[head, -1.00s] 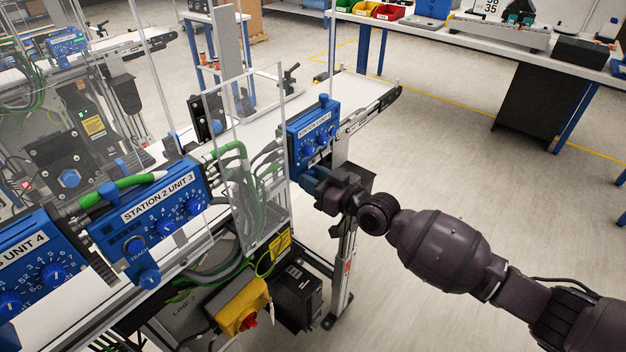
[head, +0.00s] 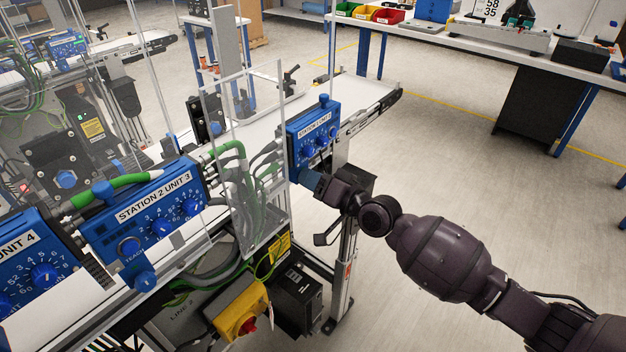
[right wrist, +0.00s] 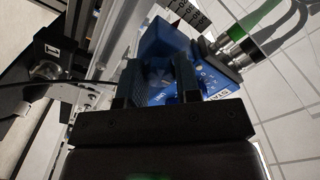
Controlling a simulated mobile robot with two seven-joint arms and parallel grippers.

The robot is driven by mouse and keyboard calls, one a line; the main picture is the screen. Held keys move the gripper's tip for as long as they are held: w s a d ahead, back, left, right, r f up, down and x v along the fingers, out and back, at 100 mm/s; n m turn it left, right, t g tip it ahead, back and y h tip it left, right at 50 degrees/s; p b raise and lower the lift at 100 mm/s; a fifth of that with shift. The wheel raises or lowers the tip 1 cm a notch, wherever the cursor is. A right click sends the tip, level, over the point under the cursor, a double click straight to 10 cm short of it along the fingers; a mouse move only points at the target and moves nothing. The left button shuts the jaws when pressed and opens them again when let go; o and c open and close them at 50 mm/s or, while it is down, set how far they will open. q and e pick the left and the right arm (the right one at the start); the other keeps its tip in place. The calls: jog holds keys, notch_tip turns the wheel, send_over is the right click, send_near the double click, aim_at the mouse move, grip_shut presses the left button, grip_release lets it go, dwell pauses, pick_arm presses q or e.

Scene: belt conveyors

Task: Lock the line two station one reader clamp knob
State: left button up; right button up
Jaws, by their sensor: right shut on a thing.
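The blue reader (head: 297,150) labelled "STATION 1", with dials on its face, is mounted at the near side of the belt in the head view. Its blue body (right wrist: 215,108) also shows in the right wrist view. My right gripper (head: 313,184) is at the reader's lower edge. In the right wrist view its two dark fingers (right wrist: 160,78) are closed around the blue clamp knob (right wrist: 158,92), which shows only partly between them. In the head view the gripper hides the knob. My left gripper is in neither view.
The "STATION 2 UNIT 3" reader (head: 150,215) and a clear guard panel (head: 243,150) with green cables stand left of my right gripper. A yellow switch box (head: 238,312) is below. The floor to the right is open up to a workbench (head: 470,35).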

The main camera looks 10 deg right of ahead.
jog(key=shift+r, duration=0.1)
dwell(0.3)
jog(key=o, duration=0.9)
jog(key=b+v, duration=0.1)
jog(key=v, duration=1)
jog(key=shift+w, duration=0.1)
